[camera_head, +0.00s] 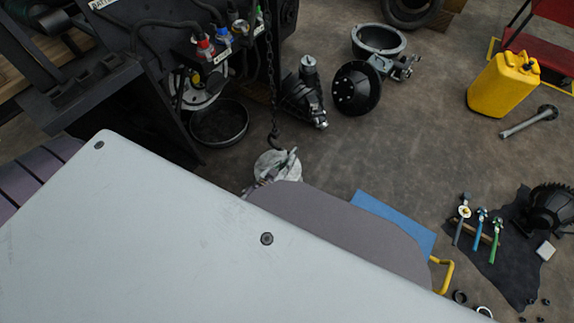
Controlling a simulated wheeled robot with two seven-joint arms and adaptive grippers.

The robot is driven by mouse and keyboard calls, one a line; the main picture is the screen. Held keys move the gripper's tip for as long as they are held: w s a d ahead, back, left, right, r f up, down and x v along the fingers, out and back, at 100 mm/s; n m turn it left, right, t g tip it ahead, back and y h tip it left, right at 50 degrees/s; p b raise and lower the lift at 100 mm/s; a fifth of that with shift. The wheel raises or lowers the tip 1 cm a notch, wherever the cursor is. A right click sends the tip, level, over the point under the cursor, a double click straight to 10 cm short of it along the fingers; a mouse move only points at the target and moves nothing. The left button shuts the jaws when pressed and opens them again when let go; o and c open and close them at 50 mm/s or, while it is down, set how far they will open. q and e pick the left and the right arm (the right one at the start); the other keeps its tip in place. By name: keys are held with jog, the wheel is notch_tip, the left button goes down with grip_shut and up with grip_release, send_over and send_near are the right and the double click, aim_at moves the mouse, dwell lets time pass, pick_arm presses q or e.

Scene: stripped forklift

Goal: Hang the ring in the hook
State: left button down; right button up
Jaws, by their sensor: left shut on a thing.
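A dark chain (269,75) hangs down at the upper middle of the head view and ends in a dark hook (274,139). My left gripper (287,163) is just below the hook, small and partly hidden behind the large pale panel in front. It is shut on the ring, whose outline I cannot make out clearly. A whitish round shape (267,161) shows around the gripper; what it is cannot be told. I cannot tell whether the ring touches the hook. My right gripper is not in view.
The dark forklift body (150,100) stands left of the chain, with a black bowl (219,124) beneath. Dark machine parts (357,88) lie right of the chain. A yellow canister (503,84) and tools on a dark mat (510,267) are at right. Floor between is clear.

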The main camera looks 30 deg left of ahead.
pick_arm(q)
jog(key=w+a, duration=0.1)
jog(key=a, duration=0.6)
jog(key=shift+a, duration=0.2)
dwell(0.8)
jog(key=shift+f, duration=0.1)
jog(key=shift+f, duration=0.15)
jog(key=shift+w+a+f+b, duration=0.1)
jog(key=shift+a+f+b, duration=0.4)
jog(key=shift+f+b, duration=0.4)
jog(key=shift+a+f, duration=0.1)
jog(key=shift+f, duration=0.35)
dwell(0.4)
jog(key=c, duration=0.8)
grip_release()
